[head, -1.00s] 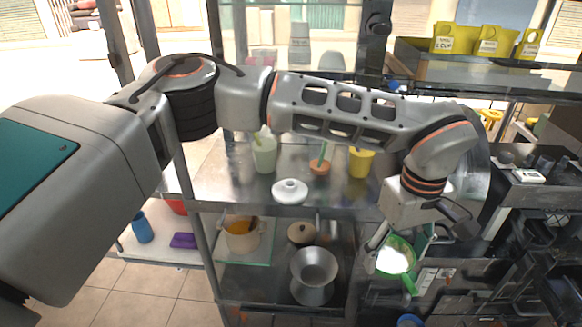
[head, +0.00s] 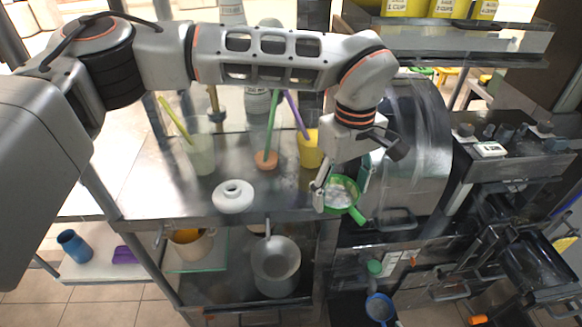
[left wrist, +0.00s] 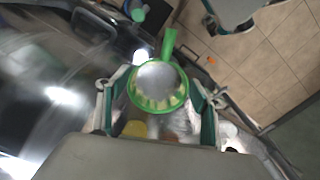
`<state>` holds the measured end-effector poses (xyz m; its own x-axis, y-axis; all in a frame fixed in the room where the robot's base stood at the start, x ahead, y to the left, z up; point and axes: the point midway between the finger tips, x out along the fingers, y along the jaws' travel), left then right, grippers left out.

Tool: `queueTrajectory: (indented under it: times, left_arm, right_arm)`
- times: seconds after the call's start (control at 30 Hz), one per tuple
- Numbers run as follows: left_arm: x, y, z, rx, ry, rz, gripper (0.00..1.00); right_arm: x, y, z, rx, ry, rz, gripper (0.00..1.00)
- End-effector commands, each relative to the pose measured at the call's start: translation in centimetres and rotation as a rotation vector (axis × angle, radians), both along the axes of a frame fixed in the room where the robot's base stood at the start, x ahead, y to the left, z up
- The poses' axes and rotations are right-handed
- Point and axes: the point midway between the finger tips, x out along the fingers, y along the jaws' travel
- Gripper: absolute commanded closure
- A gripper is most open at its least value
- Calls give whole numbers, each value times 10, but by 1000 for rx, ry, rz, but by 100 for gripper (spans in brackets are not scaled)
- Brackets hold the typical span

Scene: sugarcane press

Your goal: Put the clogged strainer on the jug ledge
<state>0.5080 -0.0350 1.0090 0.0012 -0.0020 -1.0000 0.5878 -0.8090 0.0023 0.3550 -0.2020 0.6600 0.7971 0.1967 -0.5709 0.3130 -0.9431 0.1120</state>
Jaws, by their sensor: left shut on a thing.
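The clogged strainer (head: 342,193) is green, with a round bowl, pale matter inside and a handle pointing down and right in the head view. My left gripper (head: 338,181) is shut on it. In the left wrist view the strainer (left wrist: 158,88) sits between the two fingers of the gripper (left wrist: 160,100), with its handle towards the top. It is held in front of the steel counter's edge, beside the grey machine. A grey metal jug-like vessel (head: 276,270) with a flared rim stands on the lower shelf. I cannot tell which ledge belongs to the jug.
The steel counter (head: 225,170) holds a white round pot (head: 233,196), a pale cup (head: 200,152), an orange holder (head: 266,160) and a yellow cup (head: 310,150). The grey machine (head: 410,140) stands at right. A blue strainer (head: 380,308) is lower down.

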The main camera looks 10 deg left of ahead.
Motion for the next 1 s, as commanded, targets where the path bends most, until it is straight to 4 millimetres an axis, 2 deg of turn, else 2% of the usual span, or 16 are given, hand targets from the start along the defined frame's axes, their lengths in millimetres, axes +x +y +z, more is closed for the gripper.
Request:
queueTrajectory:
  times: [0.03, 0.2, 0.53, 0.77, 0.83, 1.0]
  left_arm:
    - [7, 12, 2, -1, 1, 6, 56]
    - [24, 41, 1, 0, 0, 4, 56]
    - [37, 61, 0, 0, 0, 2, 56]
    - [56, 94, 1, 0, 0, 5, 56]
    - [54, 92, -11, 1, 3, -2, 56]
    - [55, 91, -15, 1, -1, -1, 56]
  right_arm:
    - [1, 0, 4, 0, -1, 0, 60]
    - [5, 1, 12, 1, -10, 0, 60]
    - [10, 1, 21, 3, -24, 0, 60]
    - [10, 1, 28, 3, -24, 0, 60]
    - [10, 1, 30, 3, -24, 0, 60]
    - [9, 1, 28, 3, -22, 0, 60]
